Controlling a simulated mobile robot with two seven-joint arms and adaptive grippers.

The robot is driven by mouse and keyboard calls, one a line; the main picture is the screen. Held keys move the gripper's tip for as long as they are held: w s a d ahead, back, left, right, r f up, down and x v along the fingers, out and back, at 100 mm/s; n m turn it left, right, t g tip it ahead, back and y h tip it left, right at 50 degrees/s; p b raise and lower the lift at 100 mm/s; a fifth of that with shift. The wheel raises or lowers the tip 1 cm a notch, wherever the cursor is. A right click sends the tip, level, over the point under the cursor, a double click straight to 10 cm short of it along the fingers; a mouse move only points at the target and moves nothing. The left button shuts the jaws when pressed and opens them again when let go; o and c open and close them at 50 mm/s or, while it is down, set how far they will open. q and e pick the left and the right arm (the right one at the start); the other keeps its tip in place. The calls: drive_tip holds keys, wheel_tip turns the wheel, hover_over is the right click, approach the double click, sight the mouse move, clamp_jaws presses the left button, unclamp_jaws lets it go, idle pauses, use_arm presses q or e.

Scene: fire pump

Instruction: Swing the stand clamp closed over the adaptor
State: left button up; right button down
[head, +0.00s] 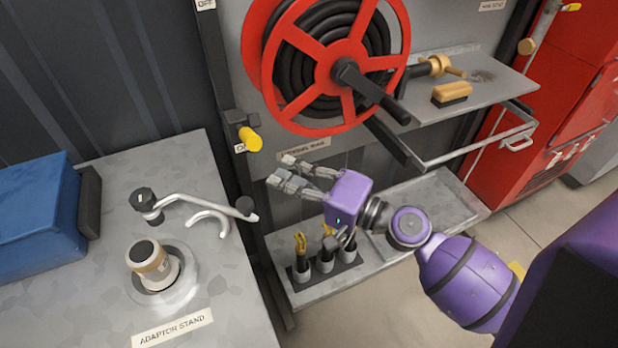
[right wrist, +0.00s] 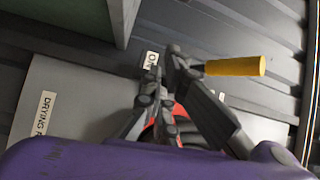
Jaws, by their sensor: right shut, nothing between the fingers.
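The adaptor (head: 151,264), a short white and tan cylinder with a dark top, stands upright on the round base of the adaptor stand (head: 183,290) on the grey bench. My left gripper is not in view.
A blue box (head: 38,215) sits at the bench's left. A yellow-handled valve (head: 249,138) is on the wall near my gripper; its yellow handle (right wrist: 235,66) shows in the wrist view. A red hose reel (head: 328,60) is above, a tool rack (head: 325,270) below.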

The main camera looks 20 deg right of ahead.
use_arm(q)
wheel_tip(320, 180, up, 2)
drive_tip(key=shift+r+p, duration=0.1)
drive_tip(key=shift+p, duration=0.7)
use_arm(e)
drive_tip(key=a, duration=0.2)
drive_tip(key=s+a, duration=0.1)
drive_tip(key=a, duration=0.1)
drive_tip(key=shift+f, duration=0.25)
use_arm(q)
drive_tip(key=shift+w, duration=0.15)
